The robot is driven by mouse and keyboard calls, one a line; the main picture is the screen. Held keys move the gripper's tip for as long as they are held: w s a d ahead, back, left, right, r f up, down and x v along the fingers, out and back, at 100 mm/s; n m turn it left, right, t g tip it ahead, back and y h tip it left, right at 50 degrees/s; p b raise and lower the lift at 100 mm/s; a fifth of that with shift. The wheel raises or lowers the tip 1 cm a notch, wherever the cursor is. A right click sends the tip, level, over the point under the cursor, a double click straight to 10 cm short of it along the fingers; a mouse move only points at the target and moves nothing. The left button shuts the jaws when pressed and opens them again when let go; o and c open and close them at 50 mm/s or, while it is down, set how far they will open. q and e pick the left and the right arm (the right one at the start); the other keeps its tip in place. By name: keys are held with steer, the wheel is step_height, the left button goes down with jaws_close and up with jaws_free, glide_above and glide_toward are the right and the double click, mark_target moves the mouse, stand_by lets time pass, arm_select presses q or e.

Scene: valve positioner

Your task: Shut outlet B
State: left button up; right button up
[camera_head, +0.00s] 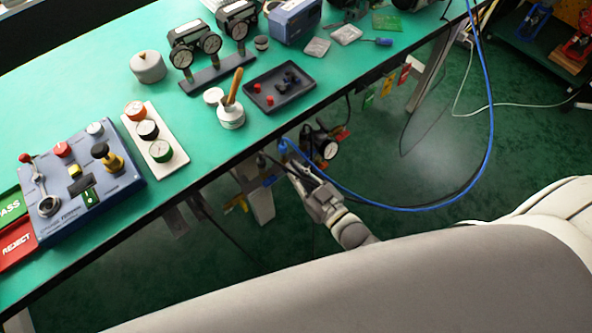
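My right gripper (287,166) reaches up from the lower right to a cluster of fittings below the table's front edge. Its dark fingers are close to a blue fitting (284,145); I cannot tell whether they touch it or how far apart they are. A round gauge (330,150) with a dark rim sits just to the right. Yellow parts (236,204) show lower left of the fingers, beside a pale post. I cannot read any outlet label, so I cannot tell which part is outlet B. My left gripper is not in view.
A blue hose (489,110) curves across the right side. Coloured tags (388,84) hang under the edge.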

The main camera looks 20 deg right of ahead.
steer(key=o, duration=0.3)
steer(key=shift+s+a+f, duration=0.1)
steer(key=shift+s+f, duration=0.05)
steer(key=shift+o, duration=0.4)
steer(key=shift+s+f, duration=0.2)
steer(key=shift+s, duration=0.3)
steer(key=o, duration=0.4)
steer(key=shift+s+d+f+g, duration=0.15)
steer(key=shift+s+d, duration=0.15)
steer(key=shift+s, duration=0.25)
steer(key=shift+s+d+f+g, duration=0.15)
steer(key=shift+s+d, duration=0.1)
steer(key=shift+s, duration=0.3)
steer(key=v, duration=0.8)
steer(key=shift+r, duration=0.4)
steer(key=shift+s+d+r, duration=0.1)
steer(key=shift+s+d, duration=0.15)
steer(key=shift+w, duration=0.1)
